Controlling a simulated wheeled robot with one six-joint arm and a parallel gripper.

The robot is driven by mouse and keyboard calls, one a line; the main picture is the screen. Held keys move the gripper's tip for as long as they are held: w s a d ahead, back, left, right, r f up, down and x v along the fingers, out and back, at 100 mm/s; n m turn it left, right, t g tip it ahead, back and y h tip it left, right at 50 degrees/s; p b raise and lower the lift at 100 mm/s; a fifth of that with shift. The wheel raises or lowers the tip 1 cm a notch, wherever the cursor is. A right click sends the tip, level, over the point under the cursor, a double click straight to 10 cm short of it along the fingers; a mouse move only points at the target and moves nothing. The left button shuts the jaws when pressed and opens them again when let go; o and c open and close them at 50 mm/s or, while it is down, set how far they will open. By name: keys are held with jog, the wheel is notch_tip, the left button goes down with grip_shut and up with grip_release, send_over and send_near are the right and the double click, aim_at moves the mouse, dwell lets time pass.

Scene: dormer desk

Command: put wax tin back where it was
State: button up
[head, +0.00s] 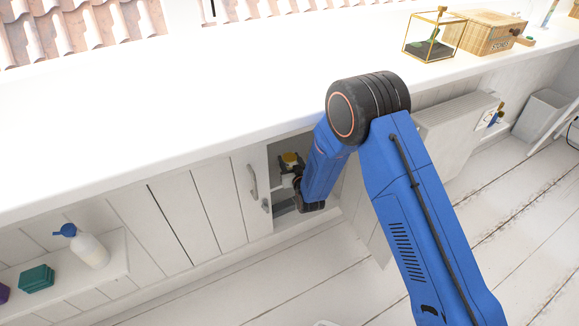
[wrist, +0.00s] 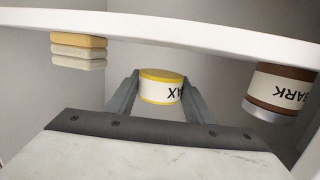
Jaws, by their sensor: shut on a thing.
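The wax tin (wrist: 160,92) is a small round white tin with yellow ends and black lettering that appears upside down in the wrist view. My gripper (wrist: 161,84) is shut on it, one finger on each side. In the head view my gripper reaches into an open cabinet bay (head: 283,212) under the white worktop; a small yellow patch shows there, partly hidden by my arm. A pale shelf board (wrist: 200,38) crosses the top of the wrist view. I cannot tell whether the tin touches it.
A brown and white jar lettered BARK (wrist: 280,92) is at the right of the wrist view, and a stack of cream and orange blocks (wrist: 78,52) at the left, both against the board. A white bottle with blue top (head: 88,250) stands on a low shelf at left. The worktop's middle (head: 180,90) is clear.

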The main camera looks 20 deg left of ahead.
aim_at(290, 166)
jog(key=shift+f, duration=1.75)
jog(key=o, duration=1.3)
jog(key=shift+f, duration=0.1)
jog(key=shift+s+d, duration=0.15)
jog(key=shift+s, duration=0.05)
jog(key=v, duration=1.1)
jog(key=shift+s+d+r, duration=0.2)
jog(key=shift+d+r, duration=0.05)
jog(key=shift+s, duration=0.1)
